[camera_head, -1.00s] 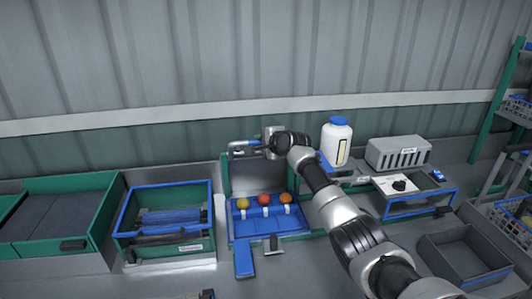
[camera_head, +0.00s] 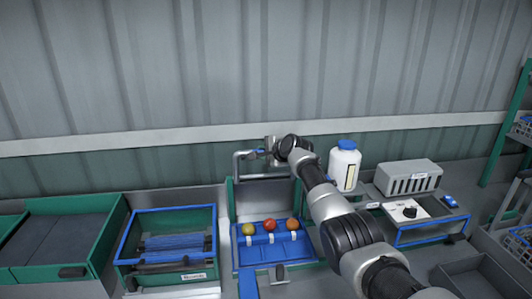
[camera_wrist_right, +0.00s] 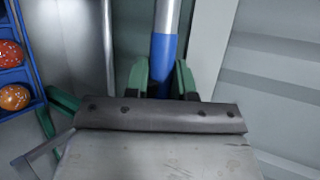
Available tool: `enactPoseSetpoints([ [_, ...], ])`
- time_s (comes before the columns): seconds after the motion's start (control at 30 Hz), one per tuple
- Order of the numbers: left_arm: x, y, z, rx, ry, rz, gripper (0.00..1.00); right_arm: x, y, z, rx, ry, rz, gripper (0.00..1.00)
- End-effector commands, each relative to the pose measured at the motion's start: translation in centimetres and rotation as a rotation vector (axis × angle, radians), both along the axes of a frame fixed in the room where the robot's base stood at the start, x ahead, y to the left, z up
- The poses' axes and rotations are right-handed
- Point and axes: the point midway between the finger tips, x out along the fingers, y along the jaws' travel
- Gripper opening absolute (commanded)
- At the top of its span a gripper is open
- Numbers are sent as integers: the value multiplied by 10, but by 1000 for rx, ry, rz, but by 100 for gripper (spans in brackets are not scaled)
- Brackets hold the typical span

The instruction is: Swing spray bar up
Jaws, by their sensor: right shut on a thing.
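The spray bar (camera_head: 238,166) is a grey bent tube above the blue sorting tray (camera_head: 247,261). In the head view it stands above the green posts (camera_head: 231,201). My right gripper (camera_head: 266,152) is at the bar's top. In the right wrist view the green fingers (camera_wrist_right: 162,82) are shut around the blue sleeve (camera_wrist_right: 163,62) of the bar. My left gripper is not in view.
A white bottle with a blue cap (camera_head: 344,168) stands right of the spray station, close to my right arm. A grey slotted box (camera_head: 408,177) and a panel with a black knob (camera_head: 403,210) are further right. A green and blue bin (camera_head: 208,253) stands left. The corrugated wall is behind.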

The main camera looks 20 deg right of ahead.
Motion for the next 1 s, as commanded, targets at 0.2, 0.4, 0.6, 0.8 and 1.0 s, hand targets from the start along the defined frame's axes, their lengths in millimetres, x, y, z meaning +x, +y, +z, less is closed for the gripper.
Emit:
enactPoseSetpoints([
  [0.2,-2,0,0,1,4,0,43,1,-2,6,-3,-13,-4,0],
  [0.4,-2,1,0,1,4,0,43,1,-2,7,-3,-13,-4,43],
  [0.6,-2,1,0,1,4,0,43,1,-1,4,-2,-9,-3,49],
  [0.8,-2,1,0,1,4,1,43,-1,-1,4,-1,-6,-2,49],
  [1.0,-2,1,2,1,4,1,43,-10,-3,8,-1,-7,0,49],
])
